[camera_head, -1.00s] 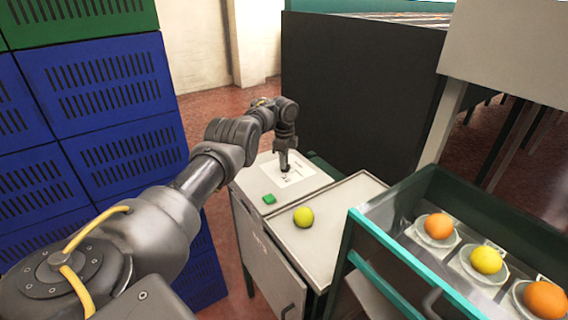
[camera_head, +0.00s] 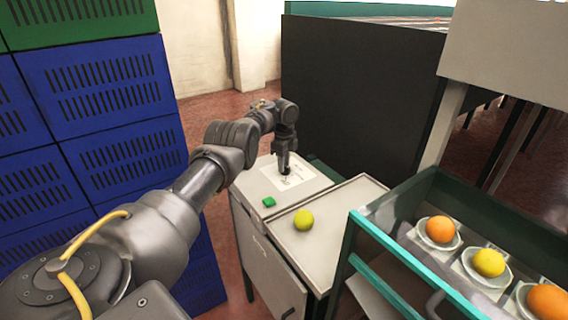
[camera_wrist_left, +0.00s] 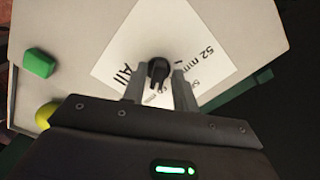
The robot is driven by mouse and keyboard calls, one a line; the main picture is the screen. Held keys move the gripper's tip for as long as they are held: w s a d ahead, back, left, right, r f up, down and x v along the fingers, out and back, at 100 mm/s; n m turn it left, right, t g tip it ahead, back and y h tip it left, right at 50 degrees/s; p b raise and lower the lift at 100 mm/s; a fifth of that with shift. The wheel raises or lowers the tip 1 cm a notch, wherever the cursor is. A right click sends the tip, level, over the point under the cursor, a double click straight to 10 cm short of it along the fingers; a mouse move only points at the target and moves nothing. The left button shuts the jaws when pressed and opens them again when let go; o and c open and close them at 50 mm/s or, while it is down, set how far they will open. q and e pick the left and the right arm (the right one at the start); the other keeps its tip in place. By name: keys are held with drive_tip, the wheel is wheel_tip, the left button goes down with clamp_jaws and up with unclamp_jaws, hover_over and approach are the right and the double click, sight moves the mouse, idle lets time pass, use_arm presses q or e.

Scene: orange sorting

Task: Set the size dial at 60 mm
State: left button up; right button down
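The size dial is a small black knob (camera_wrist_left: 158,72) on a white label sheet (camera_wrist_left: 118,52) on top of a grey cabinet. In the left wrist view the label reads "All" and "52 mm"; other mm marks are partly hidden by the fingers. The knob's pointer seems to face down toward the palm, but the mark it meets is unclear. My left gripper (camera_wrist_left: 160,84) has one finger on each side of the knob, apparently slightly open; contact is unclear. It also shows in the head view (camera_head: 284,174), reaching down to the label. My right gripper is not in view.
A green button (camera_head: 269,202) and a yellow-green fruit (camera_head: 303,220) are on the cabinet top (camera_head: 335,210). At right, a green-framed rack (camera_head: 400,264) holds dishes with oranges (camera_head: 441,229) and a yellow fruit (camera_head: 489,263). Blue crates (camera_head: 100,85) stand at left, a dark panel (camera_head: 355,90) behind.

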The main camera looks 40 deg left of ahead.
use_arm(q)
drive_tip(key=shift+o, duration=0.6)
wheel_tip(320, 180, up, 11)
drive_tip(key=b, duration=0.2)
drive_tip(key=shift+f, duration=0.15)
idle(0.3)
